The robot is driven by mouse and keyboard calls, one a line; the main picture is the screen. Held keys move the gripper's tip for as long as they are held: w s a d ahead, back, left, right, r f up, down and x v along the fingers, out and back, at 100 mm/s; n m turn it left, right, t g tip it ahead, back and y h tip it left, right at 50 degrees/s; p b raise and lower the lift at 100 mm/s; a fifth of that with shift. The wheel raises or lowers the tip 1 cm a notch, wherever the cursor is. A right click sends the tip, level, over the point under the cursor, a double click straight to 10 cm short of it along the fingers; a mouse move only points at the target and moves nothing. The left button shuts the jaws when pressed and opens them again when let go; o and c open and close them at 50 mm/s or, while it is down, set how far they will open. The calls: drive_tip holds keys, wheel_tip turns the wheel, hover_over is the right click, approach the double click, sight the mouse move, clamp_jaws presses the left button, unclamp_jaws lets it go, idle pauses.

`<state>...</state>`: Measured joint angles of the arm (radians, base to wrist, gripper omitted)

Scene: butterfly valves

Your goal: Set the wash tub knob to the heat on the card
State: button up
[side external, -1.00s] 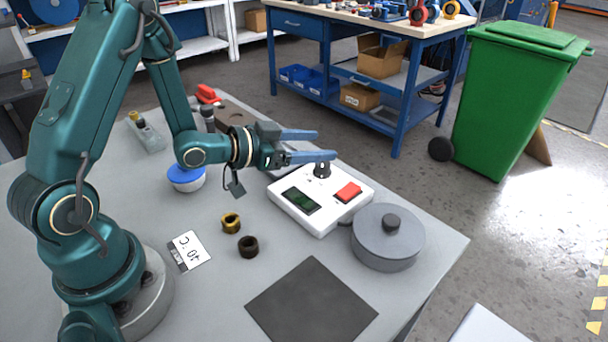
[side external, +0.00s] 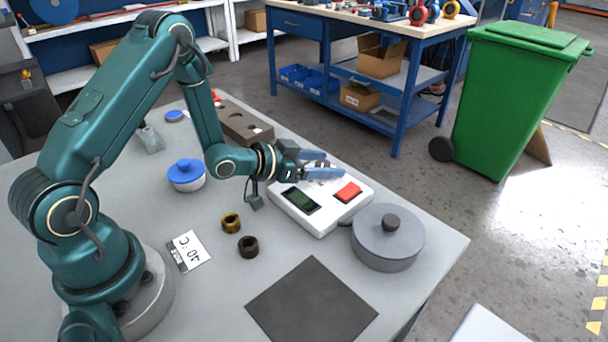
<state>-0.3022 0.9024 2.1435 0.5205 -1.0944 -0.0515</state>
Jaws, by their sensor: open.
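The white control box (side external: 328,213) has a dark green display (side external: 299,200) and a red button (side external: 348,191). Any digits on the display are too small to read. The box's dark knob, at its far side, is hidden behind my fingers, so its setting cannot be seen. My gripper (side external: 334,164) is open, low over the far part of the box at the knob's place. I cannot tell whether the fingers touch the knob. The white card (side external: 189,251) lies on the table near my base and reads 40 °C, upside down in this view.
A grey lidded pot (side external: 387,240) stands right of the box. Two rings, brass (side external: 231,223) and dark (side external: 248,246), lie left of it. A blue-lidded jar (side external: 187,175) and a brown block with holes (side external: 243,125) stand farther back. A dark mat (side external: 311,301) lies in front.

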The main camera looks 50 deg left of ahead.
clamp_jaws()
drive_tip(key=shift+m+h, duration=0.3)
drive_tip(key=m+g+h, duration=0.1)
drive_tip(key=m+h, duration=0.1)
drive_tip(key=h, duration=0.1)
drive_tip(key=shift+a+m, duration=0.1)
drive_tip(key=shift+m, duration=0.2)
drive_tip(key=shift+m+g+h, duration=1.8)
drive_tip(key=shift+m+h, duration=0.2)
drive_tip(key=shift+m, duration=0.2)
unclamp_jaws()
